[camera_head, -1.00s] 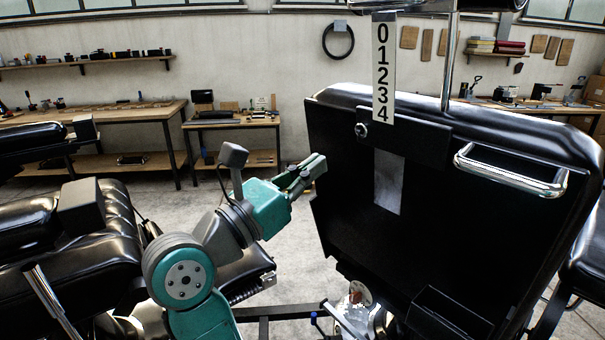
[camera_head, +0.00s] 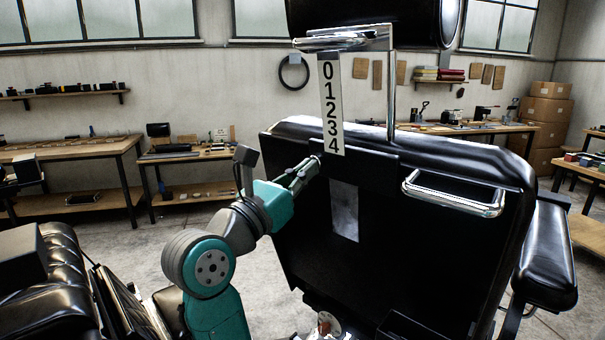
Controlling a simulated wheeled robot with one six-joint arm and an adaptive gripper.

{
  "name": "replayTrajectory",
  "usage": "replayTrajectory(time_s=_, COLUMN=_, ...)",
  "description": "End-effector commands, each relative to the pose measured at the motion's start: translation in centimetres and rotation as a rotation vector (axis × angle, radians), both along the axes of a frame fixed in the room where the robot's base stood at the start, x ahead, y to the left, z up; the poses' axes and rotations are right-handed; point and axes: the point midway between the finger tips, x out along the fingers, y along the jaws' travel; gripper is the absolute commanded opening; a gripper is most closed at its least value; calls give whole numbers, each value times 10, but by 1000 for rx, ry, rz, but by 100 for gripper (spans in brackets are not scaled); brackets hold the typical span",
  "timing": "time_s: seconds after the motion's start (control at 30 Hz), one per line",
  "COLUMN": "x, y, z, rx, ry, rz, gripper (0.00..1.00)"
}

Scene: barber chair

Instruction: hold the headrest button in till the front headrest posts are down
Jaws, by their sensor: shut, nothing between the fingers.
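The black headrest (camera_head: 372,22) stands raised above the backrest (camera_head: 290,230). A chrome post (camera_head: 391,95) drops from its crossbar (camera_head: 345,41) into the backrest top; the plate and headrest hide much of the other supports. A white scale plate (camera_head: 332,100) reads 0 to 4 downward, and the crossbar sits at its top, above the 0. My gripper (camera_head: 316,162) is shut and empty, its tips at the left end of the black bracket (camera_head: 360,165) under the plate. The tips cover the round button's place; I cannot tell whether they touch or press it.
A chrome handle (camera_head: 455,195) juts from the backrest's right side. A black armrest (camera_head: 548,250) lies further right, and dark padded seating (camera_head: 65,270) fills the lower left. Workbenches (camera_head: 190,155) line the back wall. Floor shows left of the backrest.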

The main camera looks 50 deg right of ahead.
Motion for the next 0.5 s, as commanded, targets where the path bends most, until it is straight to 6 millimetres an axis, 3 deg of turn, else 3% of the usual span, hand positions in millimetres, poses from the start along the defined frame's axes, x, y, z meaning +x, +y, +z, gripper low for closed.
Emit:
replayTrajectory(time_s=0.3, x=0, y=-21, z=4, rx=-1, ry=-1, rz=-3, gripper=0)
replayTrajectory(time_s=0.5, x=0, y=-23, z=5, rx=-2, ry=-1, rz=-2, gripper=0)
